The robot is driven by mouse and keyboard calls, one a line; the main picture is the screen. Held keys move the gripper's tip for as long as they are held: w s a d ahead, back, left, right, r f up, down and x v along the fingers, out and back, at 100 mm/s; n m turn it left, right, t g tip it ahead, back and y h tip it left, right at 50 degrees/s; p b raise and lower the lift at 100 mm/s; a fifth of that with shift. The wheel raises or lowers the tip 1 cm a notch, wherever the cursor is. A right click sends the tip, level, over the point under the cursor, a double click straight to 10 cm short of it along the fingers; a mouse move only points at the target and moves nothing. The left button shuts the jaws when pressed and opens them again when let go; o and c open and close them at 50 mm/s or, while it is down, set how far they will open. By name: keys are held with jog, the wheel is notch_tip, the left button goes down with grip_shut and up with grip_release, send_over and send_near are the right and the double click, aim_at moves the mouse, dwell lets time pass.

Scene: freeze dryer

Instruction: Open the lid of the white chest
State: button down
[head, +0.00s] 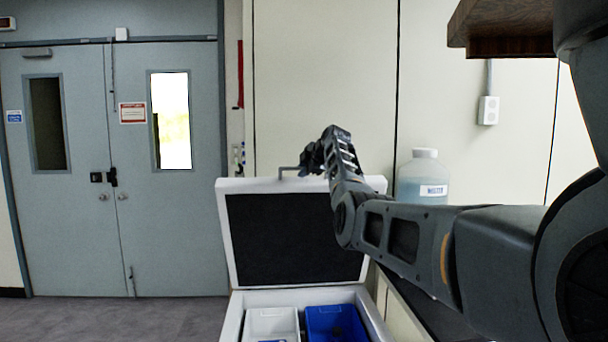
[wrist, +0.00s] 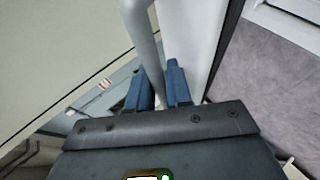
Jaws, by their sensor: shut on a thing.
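The white chest (head: 232,318) stands low in front of me in the head view. Its lid (head: 226,235) is raised, close to upright, with the dark inner panel facing me. A grey bar handle (head: 285,170) sticks up at the lid's top edge. My gripper (head: 308,160) is at that top edge, shut on the handle. In the wrist view my two blue fingers (wrist: 160,88) sit on either side of the grey handle bar (wrist: 146,45), beside the white lid (wrist: 204,42). The exact finger contact is partly hidden.
Inside the chest are a white bin (head: 271,324) and a blue bin (head: 336,322). A bottle of bluish liquid (head: 424,180) stands right of the lid, close to my forearm. A brown wooden shelf (head: 500,28) hangs at upper right. Grey double doors (head: 85,230) and open floor are at left.

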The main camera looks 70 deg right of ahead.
jog(key=shift+w, duration=0.1)
jog(key=c, duration=1.1)
grip_release()
jog(key=shift+f, duration=0.1)
jog(key=shift+s+a+r, duration=0.3)
jog(key=shift+s+a, duration=0.05)
jog(key=shift+s, duration=0.25)
jog(key=shift+r+b+v, duration=0.2)
jog(key=shift+b+v, duration=0.75)
jog(key=shift+v, duration=2.25)
jog(key=shift+w+r, duration=0.1)
jog(key=shift+w, duration=0.05)
